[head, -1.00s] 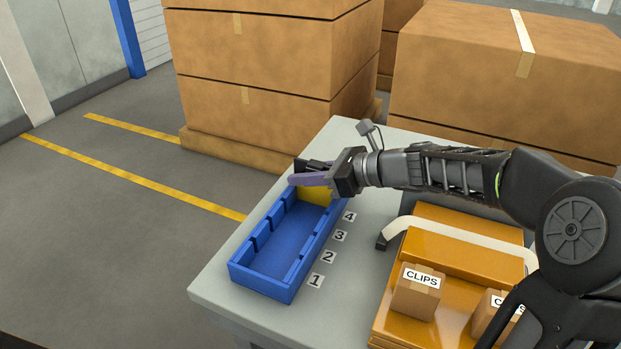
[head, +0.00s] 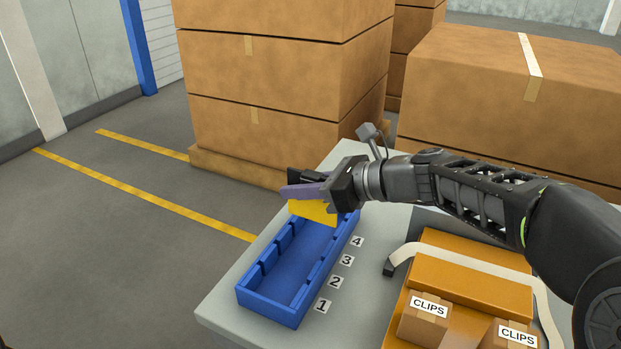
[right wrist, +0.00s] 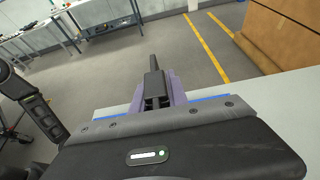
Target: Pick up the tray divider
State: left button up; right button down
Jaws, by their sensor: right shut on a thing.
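The tray divider (head: 312,212) is a yellow plate. My right gripper (head: 308,188), with purple and black fingers, is shut on it and holds it above the far end of the blue tray. The blue tray (head: 268,306) is long, with slots along its side walls, and lies on the grey table beside the number labels 1 to 4. In the right wrist view the right gripper (right wrist: 157,90) shows from behind; the divider is hidden there and only thin blue edges of the tray show. My left gripper is not in view.
An orange holder (head: 470,283) with two CLIPS boxes (head: 424,318) and a pale curved strap stands right of the tray. Large cardboard boxes (head: 280,75) are stacked behind the table (head: 225,312). The floor to the left is open, with yellow lines.

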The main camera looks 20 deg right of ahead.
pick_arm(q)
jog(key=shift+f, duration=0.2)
pick_arm(e)
jog(key=s+a, duration=0.8)
jog(key=a, duration=0.1)
